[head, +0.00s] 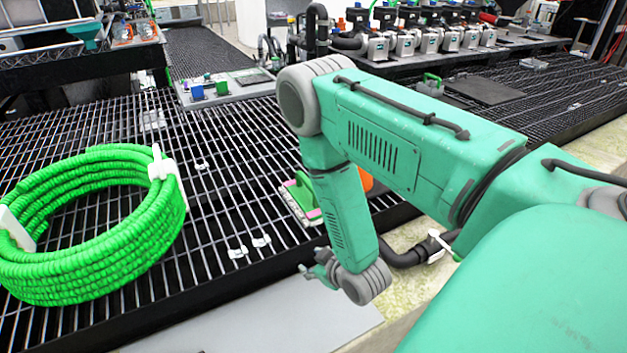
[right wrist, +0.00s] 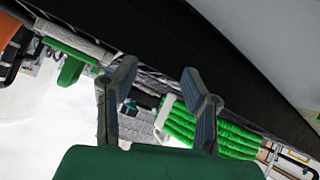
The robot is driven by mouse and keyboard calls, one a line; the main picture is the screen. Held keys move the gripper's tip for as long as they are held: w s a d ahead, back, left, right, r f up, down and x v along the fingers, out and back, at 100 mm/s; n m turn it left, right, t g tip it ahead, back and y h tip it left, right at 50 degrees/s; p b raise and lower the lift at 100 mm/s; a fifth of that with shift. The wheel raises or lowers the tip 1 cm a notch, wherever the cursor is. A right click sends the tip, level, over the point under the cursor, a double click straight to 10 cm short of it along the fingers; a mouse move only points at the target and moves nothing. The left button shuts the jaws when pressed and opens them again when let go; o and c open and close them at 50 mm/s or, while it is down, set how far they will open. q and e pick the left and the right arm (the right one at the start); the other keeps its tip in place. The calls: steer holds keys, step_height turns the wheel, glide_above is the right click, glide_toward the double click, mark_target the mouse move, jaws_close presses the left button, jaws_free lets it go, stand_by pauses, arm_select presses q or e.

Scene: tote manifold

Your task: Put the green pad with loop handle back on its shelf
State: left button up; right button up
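The green pad (head: 302,198) lies on the black slatted rack, partly hidden behind my right forearm, with a pale and pink edge showing. In the right wrist view a green piece with a loop-like part (right wrist: 72,62) shows at the upper left, probably the same pad. My right gripper (head: 318,266) hangs at the front edge of the rack, nearer than the pad and apart from it. In the right wrist view its two fingers (right wrist: 158,84) are spread with nothing held between them. My left gripper is out of view.
A coiled green hose (head: 90,225) lies on the rack at left. An orange object (head: 365,180) is partly behind my forearm. A row of pumps or valves (head: 425,40) stands behind.

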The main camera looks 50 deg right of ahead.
steer(key=w+d+t, duration=0.1)
steer(key=w+d+t+h, duration=0.1)
steer(key=d, duration=0.1)
steer(key=w+d+r, duration=0.1)
steer(key=d, duration=0.1)
steer(key=shift+d+r+n+t+h+b, duration=0.1)
steer(key=shift+d+n+t+h+b, duration=0.05)
steer(key=shift+n+t+h+b, duration=0.2)
steer(key=t+h+b, duration=0.1)
steer(key=t+h, duration=0.1)
steer(key=t, duration=0.2)
glide_toward(308, 184)
steer(key=shift+s+f+n+y, duration=0.25)
steer(key=shift+s+f+n, duration=0.2)
steer(key=shift+s+f, duration=0.45)
steer(key=shift+w+d+r, duration=0.15)
steer(key=shift+d+r, duration=0.1)
steer(key=shift+r, duration=0.15)
steer(key=b+x, duration=0.2)
steer(key=x, duration=0.6)
steer(key=shift+w+d+b, duration=0.1)
steer(key=shift+b, duration=0.3)
steer(key=b+x, duration=0.2)
steer(key=x, duration=0.2)
steer(key=shift+w+r, duration=0.1)
steer(key=shift+w, duration=0.1)
steer(key=shift+w+d+r, duration=0.1)
steer(key=shift+w, duration=0.2)
jaws_close()
